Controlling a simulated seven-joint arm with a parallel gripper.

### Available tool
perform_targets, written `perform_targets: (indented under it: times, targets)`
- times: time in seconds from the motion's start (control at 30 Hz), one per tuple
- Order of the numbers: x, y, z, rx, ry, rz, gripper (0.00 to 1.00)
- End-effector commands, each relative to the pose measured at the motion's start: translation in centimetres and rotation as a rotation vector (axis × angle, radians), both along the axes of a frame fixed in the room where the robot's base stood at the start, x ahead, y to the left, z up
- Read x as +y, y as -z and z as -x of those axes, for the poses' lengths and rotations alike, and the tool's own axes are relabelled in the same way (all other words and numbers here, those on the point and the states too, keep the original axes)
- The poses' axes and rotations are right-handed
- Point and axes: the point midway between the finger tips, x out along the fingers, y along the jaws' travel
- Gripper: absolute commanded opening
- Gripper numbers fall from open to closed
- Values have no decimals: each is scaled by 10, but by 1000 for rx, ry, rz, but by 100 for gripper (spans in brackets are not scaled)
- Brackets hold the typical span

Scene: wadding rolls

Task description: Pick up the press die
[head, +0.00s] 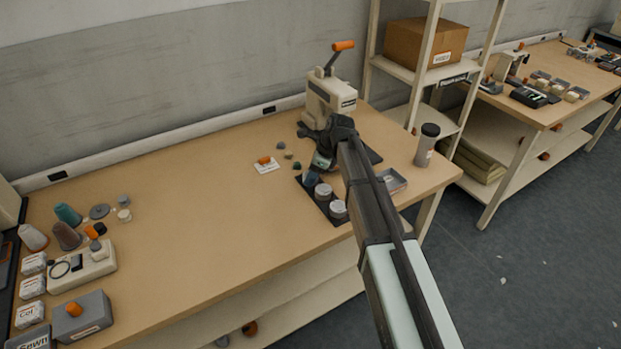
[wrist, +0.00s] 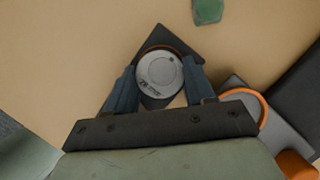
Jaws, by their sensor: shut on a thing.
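My gripper (wrist: 160,78) is shut on a round grey metal piece with small dark markings on its top, which I take as the press die (wrist: 158,74). The fingers lie on its left and right sides, above a dark mat (wrist: 172,37). I cannot tell whether the die touches the mat. In the head view, my gripper (head: 311,177) is low over the left end of the dark mat (head: 318,209), and the held die is hidden there. Two grey-topped cylinders, one nearer (head: 338,210) and one farther (head: 323,191), stand on the mat beside it.
A cream press (head: 331,100) with an orange-tipped lever stands behind my gripper. A white card with an orange piece (head: 265,164) lies to the left. A tray (head: 392,181) and dark-lidded cup (head: 427,145) stand to the right. The table's middle (head: 200,210) is clear.

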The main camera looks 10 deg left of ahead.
Motion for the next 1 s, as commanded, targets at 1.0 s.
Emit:
perform_targets:
  times: [1.0]
  targets:
    - [-104,-35,-3,0,5,0,10]
